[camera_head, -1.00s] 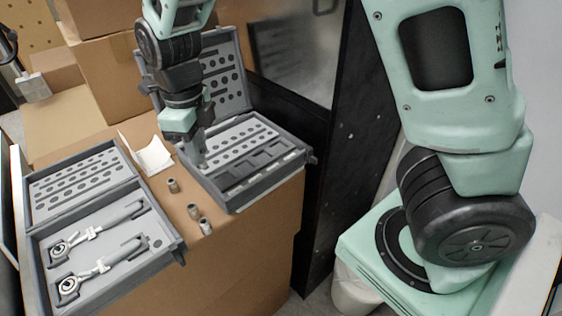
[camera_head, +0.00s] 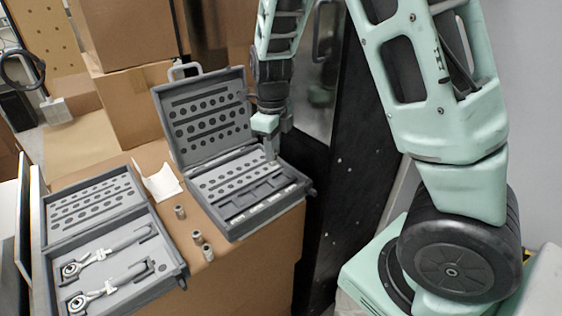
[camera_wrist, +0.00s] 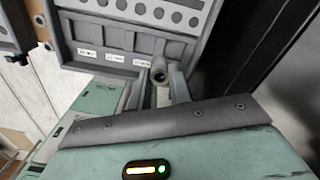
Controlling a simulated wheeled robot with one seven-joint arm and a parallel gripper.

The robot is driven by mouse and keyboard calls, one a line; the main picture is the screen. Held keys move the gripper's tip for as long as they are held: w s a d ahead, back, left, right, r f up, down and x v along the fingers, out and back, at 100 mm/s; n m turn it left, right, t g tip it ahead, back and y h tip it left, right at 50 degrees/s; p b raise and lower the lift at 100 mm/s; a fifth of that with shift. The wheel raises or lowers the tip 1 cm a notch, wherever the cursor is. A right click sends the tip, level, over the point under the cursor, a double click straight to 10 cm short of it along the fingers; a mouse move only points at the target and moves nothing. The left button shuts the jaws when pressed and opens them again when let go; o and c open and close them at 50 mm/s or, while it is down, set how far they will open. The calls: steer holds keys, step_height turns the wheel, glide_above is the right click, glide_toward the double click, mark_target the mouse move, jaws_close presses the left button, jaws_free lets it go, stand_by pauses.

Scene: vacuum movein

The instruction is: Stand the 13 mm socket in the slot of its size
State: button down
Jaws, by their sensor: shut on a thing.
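My gripper (camera_head: 271,152) is shut on a small grey metal socket (camera_wrist: 160,72), seen between the two fingers in the wrist view. In the head view the gripper points down over the back right part of the open grey case (camera_head: 236,230). The wrist view shows the case's rows of round holes and, nearer, a strip of larger compartments with small white labels (camera_wrist: 115,57). I cannot read the labels or the socket's size. The socket appears to be above the case. Whether it touches anything is unclear.
Loose sockets (camera_head: 180,212), (camera_head: 197,237) and (camera_head: 208,253) stand on the cardboard box between the cases. A second open case (camera_head: 178,277) with two ratchets lies left. A white folded paper (camera_head: 163,184) lies behind. A dark panel (camera_head: 345,150) rises close on the right.

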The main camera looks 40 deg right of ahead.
steer(key=f, duration=0.2)
steer(key=d+f+p, duration=0.1)
steer(key=d+f, duration=0.1)
steer(key=f, duration=0.1)
steer(key=shift+d+f+p, duration=0.2)
steer(key=shift+f+p, duration=0.1)
steer(key=shift+p, duration=0.1)
steer(key=shift+d+f+p, duration=0.15)
steer(key=shift+f+p, duration=0.2)
steer(key=shift+f, duration=0.35)
steer(key=shift+f, duration=0.1)
steer(key=c, duration=1.7)
jaws_free()
steer(key=shift+f, duration=0.1)
steer(key=shift+o, duration=0.7)
